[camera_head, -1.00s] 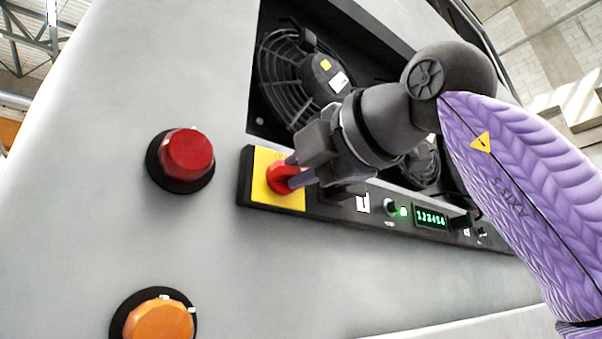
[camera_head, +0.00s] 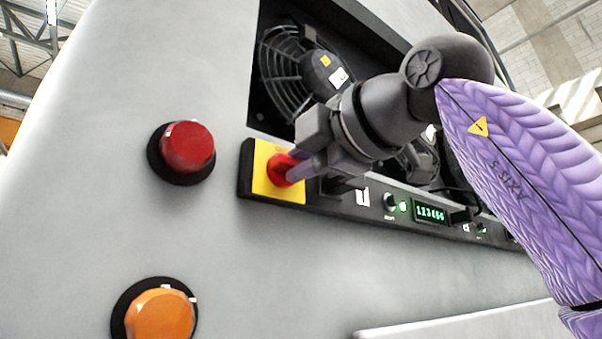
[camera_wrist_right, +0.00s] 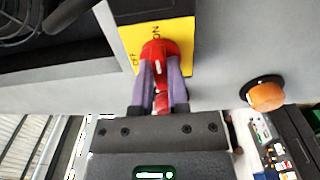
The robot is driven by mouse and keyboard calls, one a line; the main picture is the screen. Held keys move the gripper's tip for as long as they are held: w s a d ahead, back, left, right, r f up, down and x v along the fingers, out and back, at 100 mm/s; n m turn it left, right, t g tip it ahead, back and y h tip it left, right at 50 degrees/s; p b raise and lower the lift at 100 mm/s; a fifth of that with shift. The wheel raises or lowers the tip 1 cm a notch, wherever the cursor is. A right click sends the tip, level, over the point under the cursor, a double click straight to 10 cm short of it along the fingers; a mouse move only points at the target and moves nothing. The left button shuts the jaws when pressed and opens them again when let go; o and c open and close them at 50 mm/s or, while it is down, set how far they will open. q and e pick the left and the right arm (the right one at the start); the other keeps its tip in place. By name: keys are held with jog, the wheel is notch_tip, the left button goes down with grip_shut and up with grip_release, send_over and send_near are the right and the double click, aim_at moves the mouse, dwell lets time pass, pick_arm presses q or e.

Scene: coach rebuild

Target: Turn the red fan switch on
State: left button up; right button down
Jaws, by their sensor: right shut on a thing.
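The red fan switch (camera_head: 281,171) is a rotary knob on a yellow plate (camera_head: 262,184) at the left end of a black control strip. In the right wrist view the red knob (camera_wrist_right: 160,50) sits between the two purple fingers, with "ON" and "OFF" lettering on the yellow plate (camera_wrist_right: 184,32). My right gripper (camera_head: 298,172) is shut on the knob; in the wrist view its fingertips (camera_wrist_right: 160,72) touch the knob's sides. My left gripper is not in view.
A red round lamp or button (camera_head: 188,147) and an orange one (camera_head: 160,314) stick out of the grey panel to the left. A fan (camera_head: 287,80) sits in the recess above. A green display (camera_head: 431,212) and small knobs continue along the strip.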

jog(key=c, duration=0.6)
grip_release()
jog(key=shift+d, duration=0.1)
jog(key=shift+s, duration=0.1)
jog(key=b+v, duration=0.3)
jog(key=v, duration=0.6)
jog(key=shift+s+d+b, duration=0.25)
jog(key=shift+s+b, duration=0.05)
jog(key=shift+b, duration=0.1)
